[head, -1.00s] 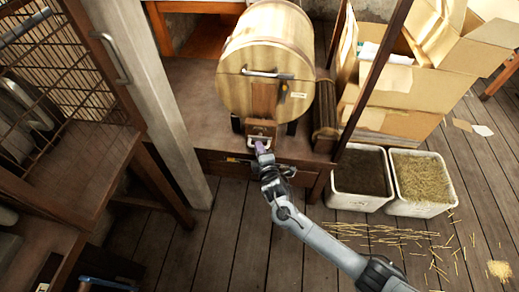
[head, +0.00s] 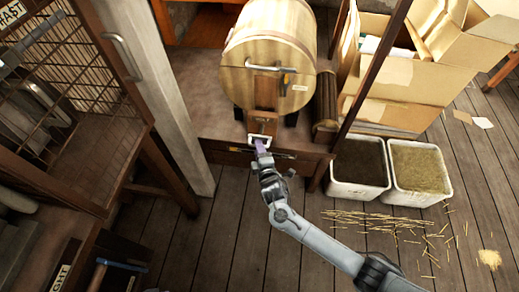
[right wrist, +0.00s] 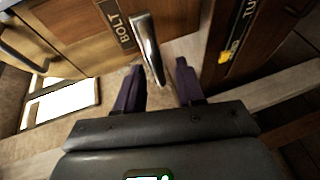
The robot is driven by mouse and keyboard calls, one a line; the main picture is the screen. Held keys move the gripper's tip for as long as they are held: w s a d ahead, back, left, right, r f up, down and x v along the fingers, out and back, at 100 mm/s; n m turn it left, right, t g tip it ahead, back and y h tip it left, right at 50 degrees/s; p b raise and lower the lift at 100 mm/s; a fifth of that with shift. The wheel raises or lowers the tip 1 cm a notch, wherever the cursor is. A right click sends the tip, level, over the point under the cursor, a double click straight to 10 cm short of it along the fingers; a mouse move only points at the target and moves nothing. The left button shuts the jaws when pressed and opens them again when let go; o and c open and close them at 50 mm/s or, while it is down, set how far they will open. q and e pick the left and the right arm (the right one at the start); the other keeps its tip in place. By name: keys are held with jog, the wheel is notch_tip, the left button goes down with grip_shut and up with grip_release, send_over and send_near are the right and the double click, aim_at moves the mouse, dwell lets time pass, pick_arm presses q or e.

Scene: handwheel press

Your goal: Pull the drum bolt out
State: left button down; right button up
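The wooden drum (head: 268,62) lies on its side on a dark bench, its round end facing me. In the right wrist view a shiny metal handle (right wrist: 149,48) stands beside a dark plate marked BOLT (right wrist: 116,24). My right gripper (head: 262,146) is at the small wooden block below the drum's end. In the right wrist view its two purple fingers (right wrist: 159,78) are apart, with the handle's near end in line with the gap. I cannot tell whether they touch it. The bolt's shaft is hidden. My left gripper is not seen.
Two white bins (head: 357,190) stand on the floor to the right, with loose straw in front. Cardboard boxes (head: 430,70) are behind them. A wire cage cabinet (head: 105,130) stands at the left. A dark post rises right of the drum. The floor before the bench is mostly clear.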

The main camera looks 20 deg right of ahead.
jog(key=shift+w+d, duration=0.1)
jog(key=p+v, duration=0.5)
jog(key=v, duration=0.6)
jog(key=shift+p, duration=0.4)
jog(key=shift+r, duration=0.1)
